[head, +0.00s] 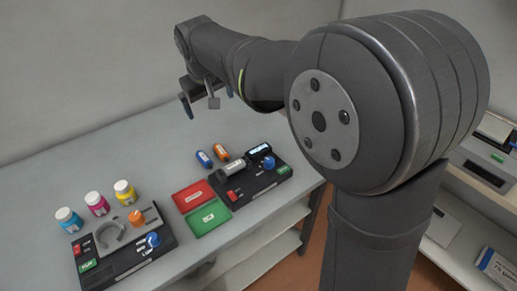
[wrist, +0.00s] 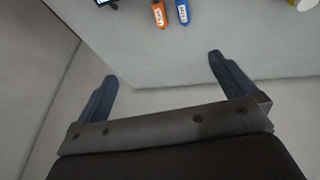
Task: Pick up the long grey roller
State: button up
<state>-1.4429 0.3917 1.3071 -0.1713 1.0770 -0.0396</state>
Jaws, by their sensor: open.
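A grey roller (head: 231,168) lies on the dark right-hand device (head: 262,186), beside a black cylinder (head: 259,151) with a lit label. I cannot tell for sure that it is the long grey roller. My gripper (head: 208,101) is open and empty, raised above the back of the table, behind and above the device. In the wrist view my gripper (wrist: 162,68) shows two spread fingers with only bare table and wall between them. The grey roller is not in the wrist view.
An orange cartridge (head: 221,151) and a blue cartridge (head: 204,159) lie behind the device. A red tray (head: 193,196) and green tray (head: 208,218) lie at its left. Another device (head: 124,247) and several bottles (head: 97,204) stand further left. The table back (head: 130,155) is clear.

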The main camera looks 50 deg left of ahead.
jog(key=c, duration=1)
jog(key=shift+o, duration=0.2)
jog(key=shift+f, duration=0.1)
jog(key=m+h, duration=0.4)
jog(key=m, duration=1.3)
send_near(233, 165)
jog(key=shift+m+t, duration=0.3)
jog(key=shift+t, duration=0.1)
jog(key=f, duration=0.4)
jog(key=shift+w+a+f, duration=0.1)
jog(key=shift+a+f, duration=0.15)
jog(key=shift+f, duration=0.05)
jog(key=shift+x, duration=2.65)
